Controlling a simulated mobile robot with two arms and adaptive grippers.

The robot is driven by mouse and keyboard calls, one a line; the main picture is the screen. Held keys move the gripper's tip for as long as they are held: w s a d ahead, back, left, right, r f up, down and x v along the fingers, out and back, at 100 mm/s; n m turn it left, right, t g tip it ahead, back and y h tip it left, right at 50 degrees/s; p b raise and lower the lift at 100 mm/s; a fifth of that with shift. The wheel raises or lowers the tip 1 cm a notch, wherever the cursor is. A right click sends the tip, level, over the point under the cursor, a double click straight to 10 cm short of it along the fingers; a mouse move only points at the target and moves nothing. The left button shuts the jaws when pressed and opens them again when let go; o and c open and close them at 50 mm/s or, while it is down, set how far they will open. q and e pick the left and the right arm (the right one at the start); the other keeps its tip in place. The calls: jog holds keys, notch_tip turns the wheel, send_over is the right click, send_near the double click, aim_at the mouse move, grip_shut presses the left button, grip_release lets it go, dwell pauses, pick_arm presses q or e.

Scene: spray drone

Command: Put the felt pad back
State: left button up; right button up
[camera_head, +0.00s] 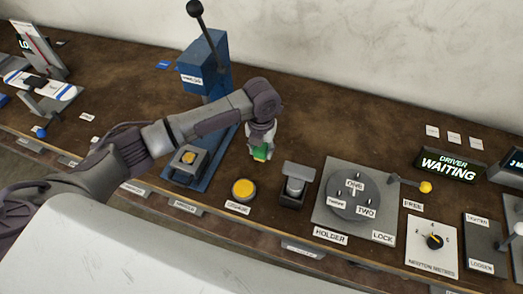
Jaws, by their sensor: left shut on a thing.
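My right gripper is not in view.
A blue press with a lever (204,62) stands behind my left arm, with a yellow-topped block (188,157) on its base. Right are a round holder plate (355,194), a yellow-knobbed lever (425,187), a dial (434,241) and a "DRIVER WAITING" display (448,165). The bench behind the gripper is bare.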

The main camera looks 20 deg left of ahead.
pick_arm(q)
jog(key=shift+f, duration=0.85)
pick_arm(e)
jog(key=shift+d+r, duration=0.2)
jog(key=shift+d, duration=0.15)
pick_arm(q)
jog(key=shift+f, duration=0.1)
jog(key=o, duration=1)
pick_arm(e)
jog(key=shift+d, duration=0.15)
pick_arm(q)
jog(key=shift+r, duration=0.25)
notch_tip(320, 180, up, 12)
jog(key=shift+f+b, duration=0.1)
jog(key=shift+b, duration=0.7)
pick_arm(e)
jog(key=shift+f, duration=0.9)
pick_arm(q)
jog(key=shift+s+f, duration=0.1)
jog(key=shift+s, duration=0.05)
